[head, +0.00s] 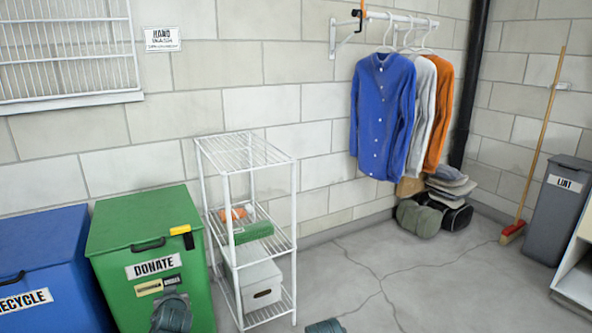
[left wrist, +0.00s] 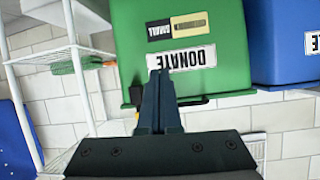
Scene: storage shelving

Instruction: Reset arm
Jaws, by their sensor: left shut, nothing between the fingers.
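My left gripper (left wrist: 158,75) is shut and empty in the left wrist view, its two dark fingers together. That view is upside down, and the fingers overlap the green DONATE bin (left wrist: 205,85), apparently in front of it. In the head view, a dark teal part of my left arm (head: 172,313) shows at the bottom, in front of the DONATE bin (head: 135,235). Another small teal piece, likely of my right arm (head: 325,326), just enters at the bottom edge. Its fingers cannot be made out.
A blue RECYCLE bin (head: 45,235) stands left of the green bin. A white wire shelf (head: 246,152) stands right of it. Shirts (head: 382,115) hang on a wall rail. A broom (head: 540,135) and a grey LINT bin (head: 558,215) are at right. The middle floor (head: 400,275) is clear.

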